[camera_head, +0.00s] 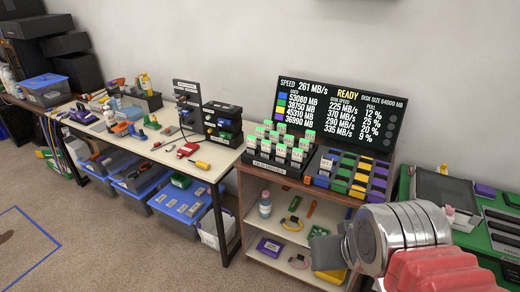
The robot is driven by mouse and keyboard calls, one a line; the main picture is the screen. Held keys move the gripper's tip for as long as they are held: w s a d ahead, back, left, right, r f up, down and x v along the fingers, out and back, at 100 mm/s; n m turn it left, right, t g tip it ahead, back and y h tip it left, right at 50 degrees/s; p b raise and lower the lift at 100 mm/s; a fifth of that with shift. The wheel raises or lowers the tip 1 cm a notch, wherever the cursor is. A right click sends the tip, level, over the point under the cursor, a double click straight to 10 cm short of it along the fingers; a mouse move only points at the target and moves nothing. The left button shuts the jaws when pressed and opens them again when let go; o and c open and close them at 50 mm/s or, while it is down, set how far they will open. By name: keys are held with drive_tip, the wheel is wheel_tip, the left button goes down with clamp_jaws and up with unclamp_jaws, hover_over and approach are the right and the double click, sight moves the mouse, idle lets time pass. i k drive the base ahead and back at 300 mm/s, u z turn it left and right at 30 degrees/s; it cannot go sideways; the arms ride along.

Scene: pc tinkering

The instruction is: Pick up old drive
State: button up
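Several pale drives with green tops (280,143) stand upright in rows in a black rack (264,167) on the wooden cabinet. The rack has a small label on its front, too small to read for sure. Right of it is a tray with colored slots (348,176) in blue, green, yellow and purple. I cannot tell which drive is the old one. My gripper (328,254) is at the lower right, in front of the cabinet, apart from the rack. It is seen from behind, and its fingers are not clear. I see nothing held in it.
A black screen (341,112) reading "READY" stands behind the rack. The cabinet shelves (265,240) hold a bottle and small parts. A long workbench (215,165) with tools is at left, with blue bins below. A green bench (480,237) is at right. Floor at lower left is open.

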sight(260, 132)
drive_tip(key=k, duration=0.75)
drive_tip(key=u, duration=0.5)
drive_tip(key=i, duration=0.6)
drive_tip(key=u, duration=0.7)
drive_tip(key=i, duration=1.55)
drive_tip(key=z, duration=0.75)
drive_tip(key=i, duration=0.9)
drive_tip(key=z, duration=0.6)
